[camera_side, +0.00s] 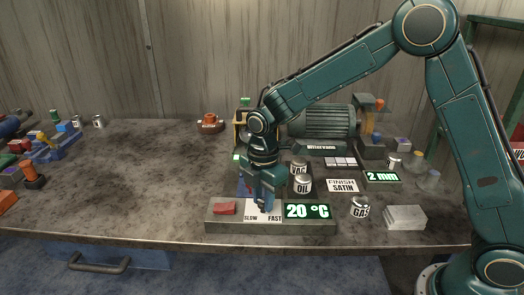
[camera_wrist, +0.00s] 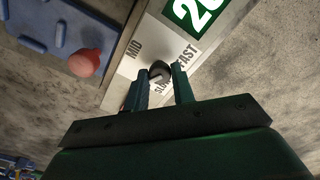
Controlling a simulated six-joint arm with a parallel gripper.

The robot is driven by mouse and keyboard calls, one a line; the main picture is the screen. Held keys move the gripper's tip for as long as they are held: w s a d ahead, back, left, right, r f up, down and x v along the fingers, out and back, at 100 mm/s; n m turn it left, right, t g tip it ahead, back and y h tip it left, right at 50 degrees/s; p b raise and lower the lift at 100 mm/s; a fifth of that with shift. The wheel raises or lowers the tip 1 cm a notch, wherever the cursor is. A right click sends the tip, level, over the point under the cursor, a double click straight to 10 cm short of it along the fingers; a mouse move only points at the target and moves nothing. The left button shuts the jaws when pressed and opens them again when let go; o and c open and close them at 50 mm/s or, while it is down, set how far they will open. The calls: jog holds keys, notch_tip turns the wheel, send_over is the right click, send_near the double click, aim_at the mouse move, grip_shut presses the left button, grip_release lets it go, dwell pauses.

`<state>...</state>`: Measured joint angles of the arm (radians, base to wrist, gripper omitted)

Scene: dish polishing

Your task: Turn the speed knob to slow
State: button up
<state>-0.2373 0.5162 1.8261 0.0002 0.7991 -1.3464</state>
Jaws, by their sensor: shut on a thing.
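The speed knob (camera_wrist: 159,71) is a small dark round knob on a white plate marked SLOW, MID and FAST. The plate (camera_side: 251,211) is on the grey control box (camera_side: 225,227) at the front of the bench. My gripper (camera_side: 263,208) points down over the plate and hides the knob in the side view. In the wrist view my gripper (camera_wrist: 161,80) has its two fingers on either side of the knob, shut on it. The SLOW label is partly covered by a finger. I cannot tell which label the knob points at.
A red button (camera_side: 225,208) is left of the plate on the box, and a green 20 °C display (camera_side: 307,211) is right of it. OIL (camera_side: 302,185) and GAS (camera_side: 360,208) cans stand nearby. A grey block (camera_side: 405,217) lies at right.

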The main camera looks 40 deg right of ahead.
aim_at(263, 202)
jog(key=o, duration=1)
jog(key=shift+r, duration=0.1)
notch_tip(263, 202, up, 14)
jog(key=shift+f, duration=0.2)
dwell(0.5)
